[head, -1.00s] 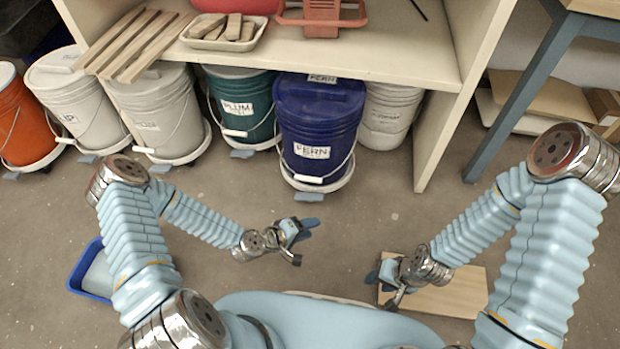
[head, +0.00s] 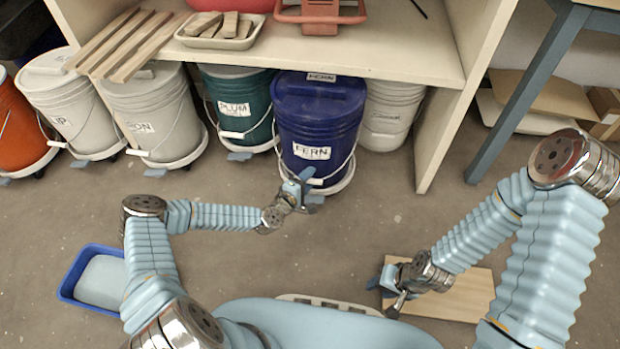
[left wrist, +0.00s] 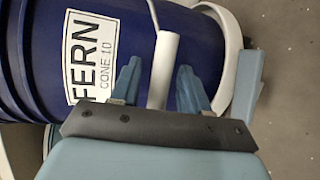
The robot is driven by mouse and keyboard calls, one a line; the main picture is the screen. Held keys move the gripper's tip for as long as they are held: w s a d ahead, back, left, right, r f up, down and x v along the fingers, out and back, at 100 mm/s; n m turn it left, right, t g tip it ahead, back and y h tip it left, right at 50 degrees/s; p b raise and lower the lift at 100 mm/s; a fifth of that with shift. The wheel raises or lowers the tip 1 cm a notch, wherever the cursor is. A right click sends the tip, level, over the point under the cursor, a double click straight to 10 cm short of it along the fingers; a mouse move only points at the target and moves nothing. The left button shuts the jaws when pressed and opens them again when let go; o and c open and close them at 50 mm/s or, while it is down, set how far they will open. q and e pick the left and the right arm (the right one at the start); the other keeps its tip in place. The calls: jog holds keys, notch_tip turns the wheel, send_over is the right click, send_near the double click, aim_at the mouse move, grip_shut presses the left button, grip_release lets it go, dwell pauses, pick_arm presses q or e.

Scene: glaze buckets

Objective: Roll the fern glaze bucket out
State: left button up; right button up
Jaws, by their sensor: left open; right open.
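The fern glaze bucket (head: 318,118) is dark blue with a lid and white FERN labels. It stands upright on a white wheeled dolly (head: 338,186) under the shelf. In the left wrist view the bucket (left wrist: 30,60) fills the left side, and its white handle grip (left wrist: 164,65) lies between my open fingers. My left gripper (head: 304,184) is at the bucket's front, low down; it also shows in the left wrist view (left wrist: 158,85). Whether a finger touches the grip I cannot tell. My right gripper (head: 388,290) is open and empty, far from the bucket, above a wooden board (head: 460,295).
A green PLUM bucket (head: 240,95) stands close on the left and a white bucket (head: 392,112) close on the right. The shelf's side panel (head: 450,130) stands further right. A blue tray (head: 95,278) lies at left. The floor in front is mostly clear.

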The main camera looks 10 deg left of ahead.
pick_arm(q)
jog(key=shift+w+d+f, duration=0.1)
jog(key=shift+w+d, duration=0.15)
jog(key=shift+w, duration=0.35)
grip_shut()
